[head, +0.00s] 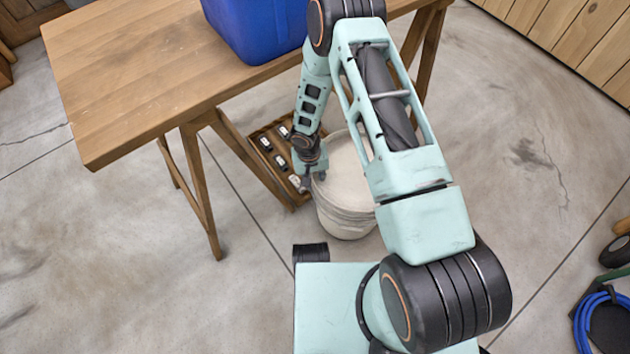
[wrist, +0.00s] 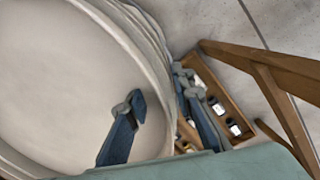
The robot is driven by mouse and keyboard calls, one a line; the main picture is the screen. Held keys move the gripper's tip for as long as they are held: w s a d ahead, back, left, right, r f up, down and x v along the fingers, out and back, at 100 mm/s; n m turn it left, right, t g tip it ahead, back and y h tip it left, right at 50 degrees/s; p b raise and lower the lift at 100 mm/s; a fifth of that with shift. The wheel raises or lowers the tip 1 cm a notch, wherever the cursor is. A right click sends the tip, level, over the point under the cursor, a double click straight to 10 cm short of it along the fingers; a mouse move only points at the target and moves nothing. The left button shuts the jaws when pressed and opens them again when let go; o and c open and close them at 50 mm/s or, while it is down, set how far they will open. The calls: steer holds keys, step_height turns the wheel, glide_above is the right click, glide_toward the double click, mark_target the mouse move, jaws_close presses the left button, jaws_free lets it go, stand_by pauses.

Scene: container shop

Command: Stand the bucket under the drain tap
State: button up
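A pale, off-white bucket (head: 345,222) stands upright on the floor beside the wooden table; it also fills the left of the wrist view (wrist: 50,85). My gripper (head: 313,182) is at the bucket's left rim. In the wrist view, my gripper (wrist: 160,90) has one finger over the inside of the bucket and the other outside, with the rim between them. The fingers are apart, and the inner one looks clear of the wall. A blue container (head: 255,30) stands on the table, partly cut off by the picture's top. No drain tap shows.
The wooden table (head: 120,90) has splayed legs. A shallow wooden tray (head: 262,127) with several small items lies under it, close to the bucket, and shows in the wrist view (wrist: 225,95). Blue hose (head: 590,310) lies at far right. Open floor lies left and right.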

steer(key=shift+r, duration=0.1)
step_height(320, 180, up, 8)
steer(key=p, duration=0.2)
steer(key=shift+a+f+p, duration=0.2)
steer(key=shift+a+p, duration=0.15)
stand_by(0.4)
